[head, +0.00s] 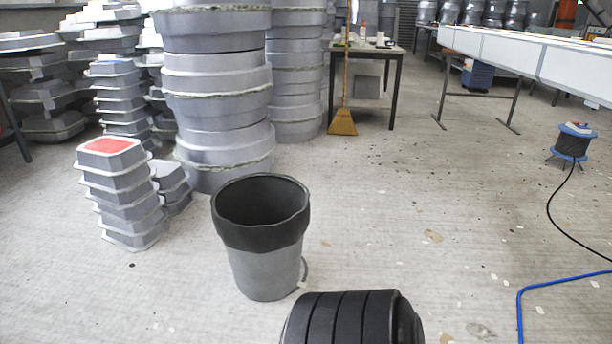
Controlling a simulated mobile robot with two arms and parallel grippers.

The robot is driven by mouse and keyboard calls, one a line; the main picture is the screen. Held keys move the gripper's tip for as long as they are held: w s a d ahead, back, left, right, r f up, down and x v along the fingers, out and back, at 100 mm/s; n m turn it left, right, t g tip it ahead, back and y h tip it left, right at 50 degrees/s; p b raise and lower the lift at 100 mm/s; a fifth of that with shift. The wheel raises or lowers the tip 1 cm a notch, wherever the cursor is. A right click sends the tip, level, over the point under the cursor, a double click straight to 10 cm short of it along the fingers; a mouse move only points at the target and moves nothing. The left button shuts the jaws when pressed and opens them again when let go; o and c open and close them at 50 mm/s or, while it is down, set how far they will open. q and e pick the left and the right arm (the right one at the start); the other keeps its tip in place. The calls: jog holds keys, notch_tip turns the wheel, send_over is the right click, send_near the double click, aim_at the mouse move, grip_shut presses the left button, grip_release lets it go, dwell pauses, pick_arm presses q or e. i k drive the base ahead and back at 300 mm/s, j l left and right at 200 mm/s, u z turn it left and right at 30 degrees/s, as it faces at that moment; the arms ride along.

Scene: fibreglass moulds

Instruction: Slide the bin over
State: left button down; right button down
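The bin (262,262) stands upright on the floor near the middle of the head view. It is a round grey bucket with a wide black band around its upper part and an open top. Its inside is dark, and I cannot tell whether anything lies in it. A thin curved grey piece, perhaps a handle, shows at its lower right side. Neither of my grippers is in view.
Stacked grey moulds (126,200) stand left of the bin, and tall round mould stacks (215,75) behind it. A broom (343,120) leans by a table (385,53). A cable reel (572,143) and blue hose (560,281) lie right. Floor right of the bin is mostly clear.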

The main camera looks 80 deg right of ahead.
aim_at(261, 220)
jog(key=i+z, duration=0.95)
jog(key=z, duration=0.25)
jog(key=i+z, duration=0.25)
jog(key=z, duration=0.2)
